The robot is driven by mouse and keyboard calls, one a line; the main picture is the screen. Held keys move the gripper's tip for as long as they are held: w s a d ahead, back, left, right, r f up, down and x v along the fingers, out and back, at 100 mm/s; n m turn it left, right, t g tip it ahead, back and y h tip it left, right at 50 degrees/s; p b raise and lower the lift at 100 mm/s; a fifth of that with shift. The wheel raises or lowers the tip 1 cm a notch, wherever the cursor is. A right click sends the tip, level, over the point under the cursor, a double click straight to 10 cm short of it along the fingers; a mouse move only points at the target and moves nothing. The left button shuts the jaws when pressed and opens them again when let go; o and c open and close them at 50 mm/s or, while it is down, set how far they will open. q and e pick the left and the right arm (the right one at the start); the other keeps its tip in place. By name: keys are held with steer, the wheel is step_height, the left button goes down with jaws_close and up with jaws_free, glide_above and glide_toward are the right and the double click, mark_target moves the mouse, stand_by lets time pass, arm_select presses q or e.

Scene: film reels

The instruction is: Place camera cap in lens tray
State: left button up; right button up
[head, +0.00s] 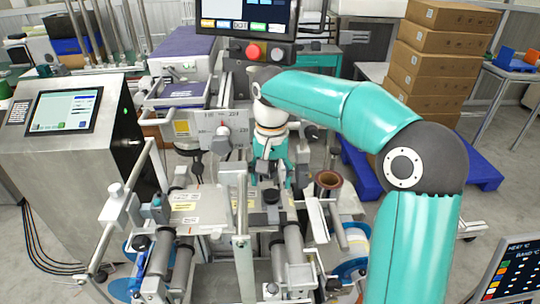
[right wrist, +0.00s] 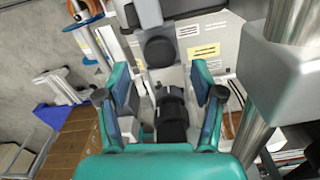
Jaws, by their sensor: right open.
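My right gripper (head: 270,182) is open above the machine's metal plate, its fingers pointing down. In the right wrist view its two teal fingers (right wrist: 161,78) stand wide apart with nothing gripped. A round black piece (right wrist: 187,49), possibly the camera cap, shows beyond the fingertips. A small dark round piece (head: 271,196) shows on the plate just under the gripper in the head view; I cannot tell if it is the same one. A black cylindrical part (right wrist: 172,112) shows in the gap between the fingers. I cannot make out the lens tray. My left gripper is not in view.
The metal plate (head: 187,218) carries paper labels and has upright posts and rollers around it. A brown reel (head: 327,181) stands right of the gripper. A control panel (head: 63,110) is at left, a screen (head: 245,18) above. Stacked cardboard boxes (head: 435,65) stand behind right.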

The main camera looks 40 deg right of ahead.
mark_target(271, 195)
step_height(271, 195, up, 8)
steer(key=p, duration=0.1)
steer(key=shift+f, duration=0.25)
stand_by(0.4)
